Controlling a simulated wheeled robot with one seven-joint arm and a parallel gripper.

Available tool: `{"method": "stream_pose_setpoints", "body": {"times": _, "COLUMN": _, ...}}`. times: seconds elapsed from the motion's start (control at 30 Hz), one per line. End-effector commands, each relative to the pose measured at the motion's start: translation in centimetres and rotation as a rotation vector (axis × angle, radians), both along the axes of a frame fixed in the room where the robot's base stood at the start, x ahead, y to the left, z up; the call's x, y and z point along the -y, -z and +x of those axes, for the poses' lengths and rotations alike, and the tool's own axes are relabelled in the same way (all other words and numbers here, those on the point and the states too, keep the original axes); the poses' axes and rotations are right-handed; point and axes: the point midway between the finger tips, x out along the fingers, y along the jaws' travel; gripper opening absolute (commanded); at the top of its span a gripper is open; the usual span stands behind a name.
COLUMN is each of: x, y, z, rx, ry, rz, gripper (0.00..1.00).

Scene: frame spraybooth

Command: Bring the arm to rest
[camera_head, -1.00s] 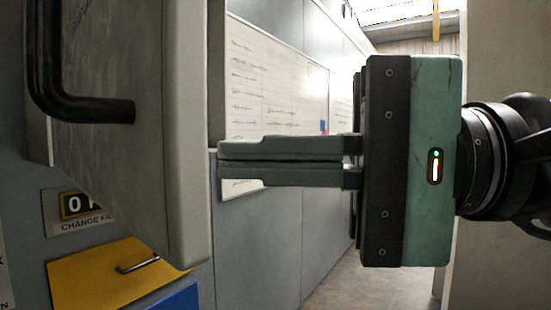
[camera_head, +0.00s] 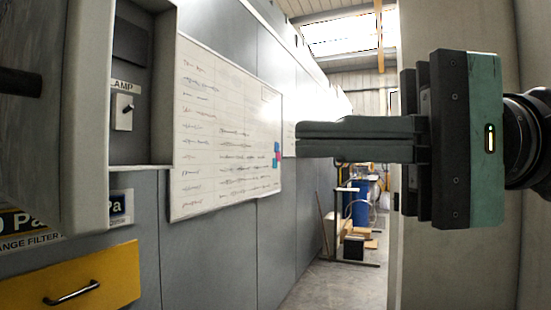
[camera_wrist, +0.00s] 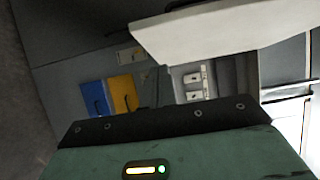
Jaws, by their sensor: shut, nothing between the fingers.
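My gripper (camera_head: 300,139) reaches in from the right in the head view. Its two grey fingers lie together, pointing left, with nothing between them. The fingertips are in open air, in front of the wall with the whiteboard (camera_head: 225,130). They touch nothing that I can see.
An open cabinet door (camera_head: 85,120) with a black handle (camera_head: 20,82) stands at the left. Behind it is a recess with a lamp switch (camera_head: 123,112). Below is a yellow drawer (camera_head: 75,278). A pale upright panel (camera_head: 450,265) stands behind my gripper. A blue barrel (camera_head: 360,200) is farther back.

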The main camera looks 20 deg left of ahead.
Motion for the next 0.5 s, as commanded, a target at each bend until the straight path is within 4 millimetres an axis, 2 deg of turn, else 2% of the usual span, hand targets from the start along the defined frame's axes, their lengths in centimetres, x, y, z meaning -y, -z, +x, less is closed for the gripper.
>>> {"method": "stream_pose_setpoints", "body": {"times": 0.13, "x": 1.2, "y": 0.1, "z": 0.1, "rx": 0.001, "ry": 0.0, "rz": 0.0, "gripper": 0.0}}
{"method": "stream_pose_setpoints", "body": {"times": 0.33, "x": 1.4, "y": 0.2, "z": 0.1, "rx": 0.0, "ry": 0.0, "rz": -0.009, "gripper": 0.0}}
{"method": "stream_pose_setpoints", "body": {"times": 0.43, "x": 1.3, "y": 3.0, "z": -0.2, "rx": 0.004, "ry": 0.004, "rz": -0.104, "gripper": 0.0}}
{"method": "stream_pose_setpoints", "body": {"times": 0.47, "x": 1.3, "y": 4.4, "z": -0.3, "rx": 0.009, "ry": 0.006, "rz": -0.151, "gripper": 0.0}}
{"method": "stream_pose_setpoints", "body": {"times": 0.5, "x": 1.5, "y": 6.6, "z": -0.5, "rx": 0.019, "ry": 0.01, "rz": -0.225, "gripper": 0.0}}
